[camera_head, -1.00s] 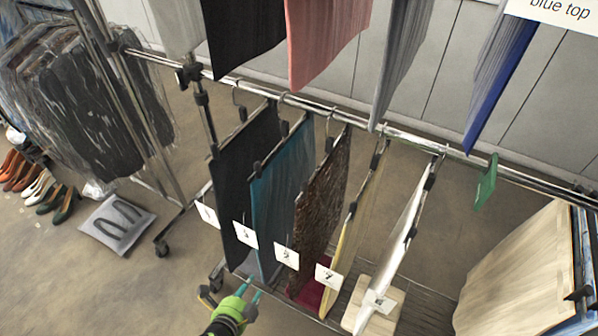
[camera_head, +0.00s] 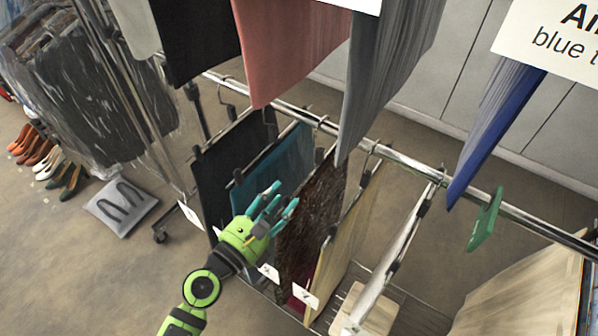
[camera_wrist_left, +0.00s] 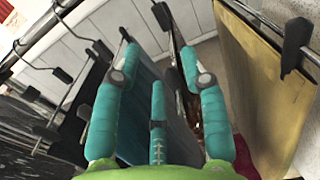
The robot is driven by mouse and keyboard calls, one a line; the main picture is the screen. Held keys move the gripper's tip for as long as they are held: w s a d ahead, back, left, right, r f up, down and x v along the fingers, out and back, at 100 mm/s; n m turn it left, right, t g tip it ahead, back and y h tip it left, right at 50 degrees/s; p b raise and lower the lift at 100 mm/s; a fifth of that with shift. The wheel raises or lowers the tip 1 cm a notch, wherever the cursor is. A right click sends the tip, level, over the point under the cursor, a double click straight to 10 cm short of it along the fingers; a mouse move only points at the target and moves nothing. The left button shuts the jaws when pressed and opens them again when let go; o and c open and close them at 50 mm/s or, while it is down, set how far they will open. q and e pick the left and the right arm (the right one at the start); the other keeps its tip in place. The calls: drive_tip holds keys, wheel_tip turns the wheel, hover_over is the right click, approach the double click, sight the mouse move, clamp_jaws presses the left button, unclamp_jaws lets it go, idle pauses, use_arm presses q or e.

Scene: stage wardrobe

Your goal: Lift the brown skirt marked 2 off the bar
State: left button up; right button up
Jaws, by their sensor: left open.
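The brown skirt (camera_head: 312,215) is dark and speckled and hangs from the lower bar (camera_head: 400,158) between the teal skirt (camera_head: 285,160) and the yellow skirt (camera_head: 345,235). The right gripper is not in view.
A black skirt (camera_head: 225,170) hangs left of the teal one, and a pale skirt (camera_head: 400,245) hangs right of the yellow one. Garments on an upper level, including a pink one (camera_head: 285,45) and a grey one (camera_head: 390,70), hang low overhead. A green piece (camera_head: 485,220) is on the bar.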

sight(316, 156)
use_arm(q)
drive_tip(key=shift+w+d+r, duration=0.1)
drive_tip(key=shift+w+d, duration=0.15)
drive_tip(key=shift+w, duration=0.15)
drive_tip(key=x, duration=1.2)
drive_tip(key=shift+d, duration=0.15)
drive_tip(key=shift+x, duration=0.8)
drive_tip(key=shift+w, duration=0.15)
clamp_jaws()
drive_tip(key=shift+r, duration=0.1)
